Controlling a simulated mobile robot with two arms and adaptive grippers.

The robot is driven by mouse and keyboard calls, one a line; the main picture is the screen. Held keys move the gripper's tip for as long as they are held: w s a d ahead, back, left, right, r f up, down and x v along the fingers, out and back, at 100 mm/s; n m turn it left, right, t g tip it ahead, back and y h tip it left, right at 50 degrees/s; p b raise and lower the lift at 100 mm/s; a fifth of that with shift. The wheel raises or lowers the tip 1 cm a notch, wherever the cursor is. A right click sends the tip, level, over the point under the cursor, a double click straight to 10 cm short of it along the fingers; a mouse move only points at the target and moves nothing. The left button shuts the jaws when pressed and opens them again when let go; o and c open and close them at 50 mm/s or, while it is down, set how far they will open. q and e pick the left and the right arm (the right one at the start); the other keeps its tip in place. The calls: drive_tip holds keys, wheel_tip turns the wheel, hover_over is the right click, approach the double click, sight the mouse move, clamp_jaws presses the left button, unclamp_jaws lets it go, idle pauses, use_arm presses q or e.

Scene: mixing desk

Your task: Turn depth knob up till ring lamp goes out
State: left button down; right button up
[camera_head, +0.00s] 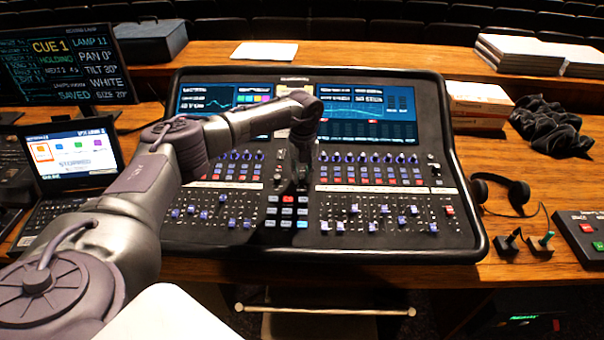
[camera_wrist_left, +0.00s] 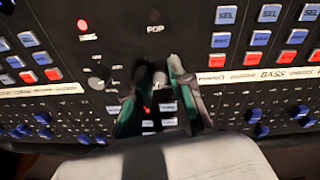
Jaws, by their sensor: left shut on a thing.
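The mixing desk (camera_head: 455,215) stands on the wooden table with its screens at the back. My left gripper (camera_head: 302,172) reaches down to the middle of the desk, between the two blocks of knobs. In the left wrist view the two dark fingers of my gripper (camera_wrist_left: 158,92) are closed around a small pale knob (camera_wrist_left: 159,81). The fingers partly hide it, and no depth label is readable. A red light (camera_wrist_left: 82,24) is lit at the upper left there; whether it is the ring lamp I cannot tell. My right gripper is out of view.
Blue and red buttons (camera_wrist_left: 262,38) and blue knobs (camera_wrist_left: 253,115) lie close around the gripper. In the head view, headphones (camera_head: 517,192) and a small box with red and green buttons (camera_head: 588,230) are at the right. A laptop (camera_head: 75,158) stands at the left.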

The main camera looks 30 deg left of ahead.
use_arm(q)
drive_tip(key=shift+m, duration=0.3)
drive_tip(key=shift+m+b, duration=0.5)
drive_tip(key=shift+m, duration=0.3)
drive_tip(key=m+b, duration=0.1)
drive_tip(key=m, duration=0.2)
drive_tip(key=shift+m+y, duration=0.3)
drive_tip(key=m+b, duration=0.2)
drive_tip(key=m, duration=0.4)
drive_tip(key=shift+d+y, duration=0.1)
drive_tip(key=shift+y, duration=0.2)
drive_tip(key=c, duration=1)
unclamp_jaws()
